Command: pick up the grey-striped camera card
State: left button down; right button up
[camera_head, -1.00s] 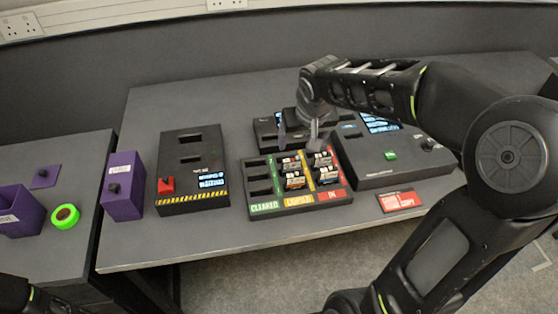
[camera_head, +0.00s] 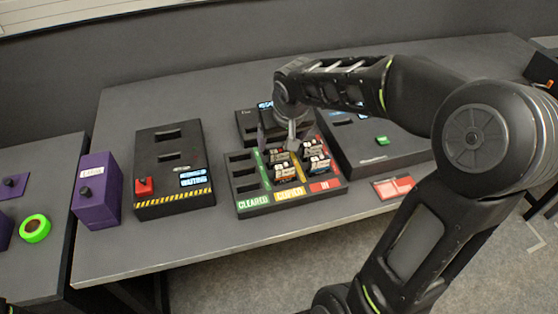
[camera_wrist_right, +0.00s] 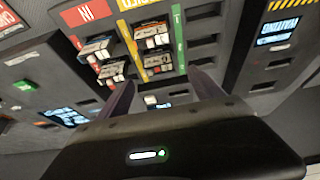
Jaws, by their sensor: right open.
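Several small camera cards with orange, white and dark faces stand in the slots of a black tray (camera_head: 243,188). The tray has green CLEARED, yellow COPIED and red IN columns. Cards show in the COPIED column (camera_head: 285,171) and the IN column (camera_head: 317,164). In the right wrist view they show too, in the COPIED column (camera_wrist_right: 151,36) and the IN column (camera_wrist_right: 97,49). I cannot tell which card is grey-striped. My right gripper (camera_head: 278,146) is open and empty above the tray's back part; its two fingers (camera_wrist_right: 162,82) point toward the cards. My left gripper is out of view.
A black box (camera_head: 174,190) with a red button and hazard stripe stands left of the tray. A console with a green button (camera_head: 382,140) stands right. A black unit (camera_head: 246,125) is behind. A purple box (camera_head: 97,200) and red label (camera_head: 393,188) lie nearby.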

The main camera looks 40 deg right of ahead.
aim_at(280, 151)
jog(key=shift+w+d+f, duration=0.1)
jog(key=shift+w+f, duration=0.15)
jog(key=shift+f, duration=0.45)
jog(key=shift+p+x, duration=0.35)
jog(key=shift+x, duration=2.3)
jog(key=shift+s, duration=0.2)
jog(key=c, duration=1.5)
